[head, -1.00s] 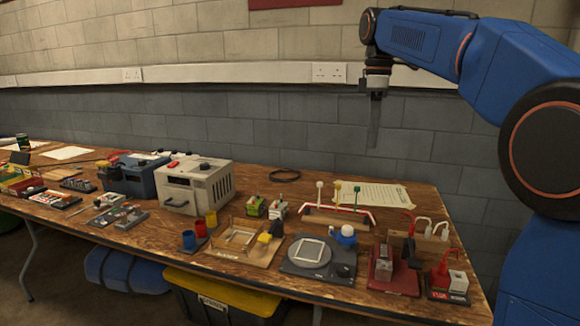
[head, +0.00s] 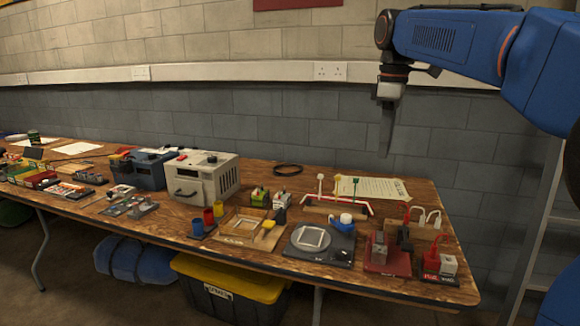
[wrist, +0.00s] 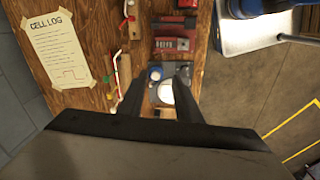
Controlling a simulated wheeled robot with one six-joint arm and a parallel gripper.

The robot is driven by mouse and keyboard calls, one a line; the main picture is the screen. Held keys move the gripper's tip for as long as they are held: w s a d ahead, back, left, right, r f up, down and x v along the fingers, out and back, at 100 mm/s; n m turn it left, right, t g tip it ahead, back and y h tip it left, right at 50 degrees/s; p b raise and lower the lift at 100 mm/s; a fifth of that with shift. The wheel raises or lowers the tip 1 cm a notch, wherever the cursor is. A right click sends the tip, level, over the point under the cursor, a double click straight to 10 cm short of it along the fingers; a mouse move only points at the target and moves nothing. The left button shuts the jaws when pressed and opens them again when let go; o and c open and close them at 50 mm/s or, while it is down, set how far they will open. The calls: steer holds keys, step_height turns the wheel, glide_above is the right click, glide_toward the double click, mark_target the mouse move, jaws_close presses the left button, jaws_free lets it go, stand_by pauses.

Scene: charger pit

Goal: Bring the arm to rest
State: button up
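My gripper (head: 387,125) hangs with its fingers down, above the right part of the table and apart from everything on it. It looks empty. In the wrist view my gripper (wrist: 160,84) shows two dark fingers standing apart, with the round-plate device seen between and below them. My blue arm (head: 450,40) reaches in from the right, its upper link roughly level. The grey wall stands behind the gripper.
The wooden table (head: 330,275) carries a white case (head: 200,180), a dark scale-like device (head: 318,243), red blocks (head: 388,257) and a taped log sheet (head: 372,188). A yellow-lidded bin (head: 230,280) stands below. A pale frame (head: 535,230) stands at right.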

steer(key=s+d+f+m+t, duration=0.2)
steer(key=s+f+m, duration=0.4)
steer(key=s+f, duration=0.8)
steer(key=s+d+f+m+t, duration=0.2)
steer(key=s+f+m, duration=0.4)
steer(key=s+f, duration=0.9)
steer(key=shift+s+d+m, duration=0.3)
steer(key=shift+s+d, duration=0.3)
steer(key=shift+d, duration=0.25)
